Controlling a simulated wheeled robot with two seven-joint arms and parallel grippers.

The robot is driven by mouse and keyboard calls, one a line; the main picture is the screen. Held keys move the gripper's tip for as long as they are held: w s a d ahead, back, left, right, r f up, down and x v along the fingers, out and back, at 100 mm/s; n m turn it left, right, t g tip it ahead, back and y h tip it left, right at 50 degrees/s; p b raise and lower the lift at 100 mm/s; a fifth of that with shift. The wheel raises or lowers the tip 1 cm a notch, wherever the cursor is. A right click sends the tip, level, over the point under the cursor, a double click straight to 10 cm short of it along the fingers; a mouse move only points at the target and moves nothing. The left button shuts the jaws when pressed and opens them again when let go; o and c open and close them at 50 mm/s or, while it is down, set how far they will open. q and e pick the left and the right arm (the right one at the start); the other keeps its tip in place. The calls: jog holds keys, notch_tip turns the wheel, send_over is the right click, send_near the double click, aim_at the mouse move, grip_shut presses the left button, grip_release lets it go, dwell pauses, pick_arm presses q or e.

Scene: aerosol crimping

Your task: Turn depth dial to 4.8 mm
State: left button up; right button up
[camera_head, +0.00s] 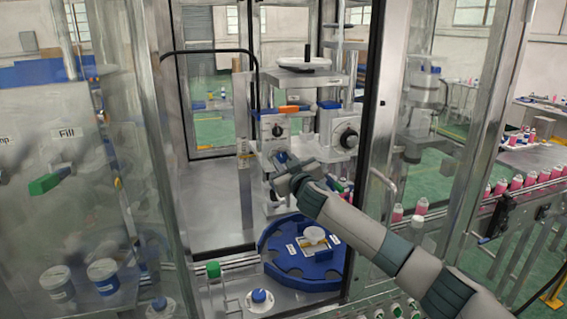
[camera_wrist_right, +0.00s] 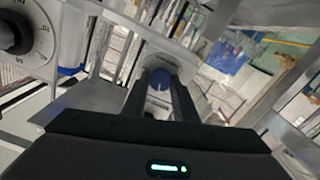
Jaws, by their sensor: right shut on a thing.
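My right gripper (camera_head: 284,168) reaches into the machine from the right. The blue knob also shows in the head view (camera_head: 281,157). A dial with a black knob and a numbered white face (camera_wrist_right: 20,35) is at the upper left of the wrist view, apart from the fingers. In the head view, black knobs show above the gripper (camera_head: 278,130) and to its right (camera_head: 348,138). No dial reading or depth label is legible. My left gripper is not in view.
A blue rotary table (camera_head: 275,258) lies below the gripper. A metal door post (camera_head: 372,120) stands close to the right of the machine opening. A conveyor with pink bottles (camera_head: 500,187) runs at right.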

jog(key=n, duration=0.5)
dwell(0.5)
jog(key=o, duration=1.1)
jog(key=shift+c, duration=0.2)
jog(key=shift+s, duration=0.15)
jog(key=shift+b+v, duration=0.5)
jog(key=shift+v, duration=0.35)
jog(key=b+v, duration=0.5)
jog(key=v, duration=1)
jog(key=shift+s+b, duration=0.2)
jog(key=shift+b, duration=0.2)
